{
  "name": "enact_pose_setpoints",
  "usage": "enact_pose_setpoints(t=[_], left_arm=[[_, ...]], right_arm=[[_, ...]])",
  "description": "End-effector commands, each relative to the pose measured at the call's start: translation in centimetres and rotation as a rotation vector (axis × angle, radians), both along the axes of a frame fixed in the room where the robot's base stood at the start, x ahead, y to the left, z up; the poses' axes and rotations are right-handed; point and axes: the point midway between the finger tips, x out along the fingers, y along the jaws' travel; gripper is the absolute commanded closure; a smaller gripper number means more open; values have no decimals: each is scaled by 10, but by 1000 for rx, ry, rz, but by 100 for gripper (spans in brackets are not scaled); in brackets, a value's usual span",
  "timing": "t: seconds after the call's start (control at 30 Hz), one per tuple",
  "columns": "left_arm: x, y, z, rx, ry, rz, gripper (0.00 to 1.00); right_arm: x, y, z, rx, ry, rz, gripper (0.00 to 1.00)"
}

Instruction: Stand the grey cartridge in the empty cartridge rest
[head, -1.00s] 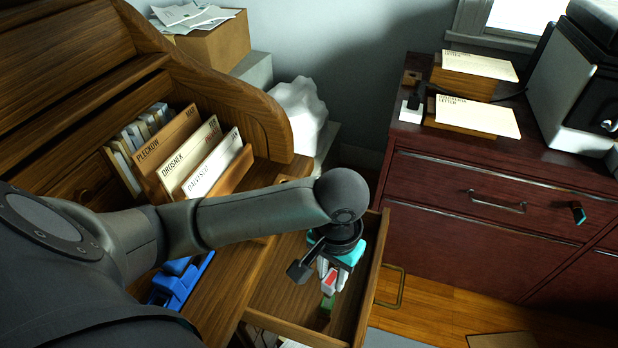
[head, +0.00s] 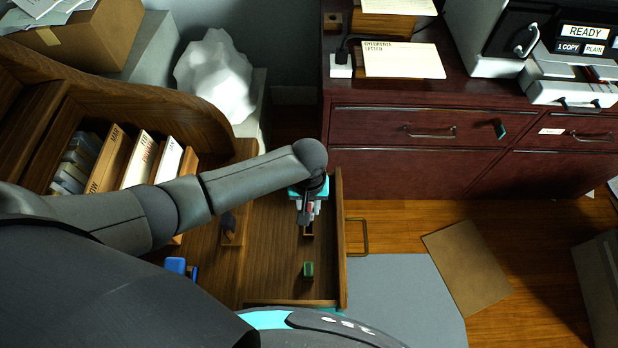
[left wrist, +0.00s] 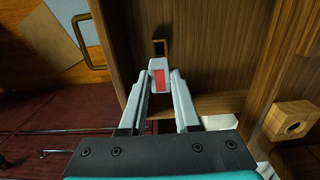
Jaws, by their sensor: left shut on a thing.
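My left gripper (head: 309,212) hangs over the open wooden drawer in the head view. It also shows in the left wrist view (left wrist: 158,84), shut on the grey cartridge (left wrist: 158,66), which has a red label. The cartridge is mostly hidden by my arm and gripper in the head view. A small wooden rest with a dark, empty opening (left wrist: 160,47) is just beyond the cartridge in the left wrist view. In the head view this rest (head: 307,231) is right below the gripper. I cannot tell whether the cartridge touches it. My right gripper is not in view.
A green block (head: 308,270) stands nearer in the drawer. The drawer's side wall (head: 341,240) is close to the right of the gripper. A wooden block with a round hole (left wrist: 293,120) is at the right in the left wrist view. Bare drawer floor (head: 275,265) surrounds the rest.

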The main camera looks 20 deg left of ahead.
Motion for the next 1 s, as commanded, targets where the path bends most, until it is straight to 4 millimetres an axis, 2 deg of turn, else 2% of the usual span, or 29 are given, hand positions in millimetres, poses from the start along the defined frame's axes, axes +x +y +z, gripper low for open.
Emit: enact_pose_setpoints(t=[0.1,0.23,0.47,0.63,1.0], left_arm=[[-1,-2,-2,3,0,3,100],[0,-2,-3,4,-2,4,100],[0,-1,-2,3,-1,4,100],[-3,-2,0,5,1,5,100],[-3,-2,-41,4,0,4,100]], right_arm=[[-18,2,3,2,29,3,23],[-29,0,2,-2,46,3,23],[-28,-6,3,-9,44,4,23],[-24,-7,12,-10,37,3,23],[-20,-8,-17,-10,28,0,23]])
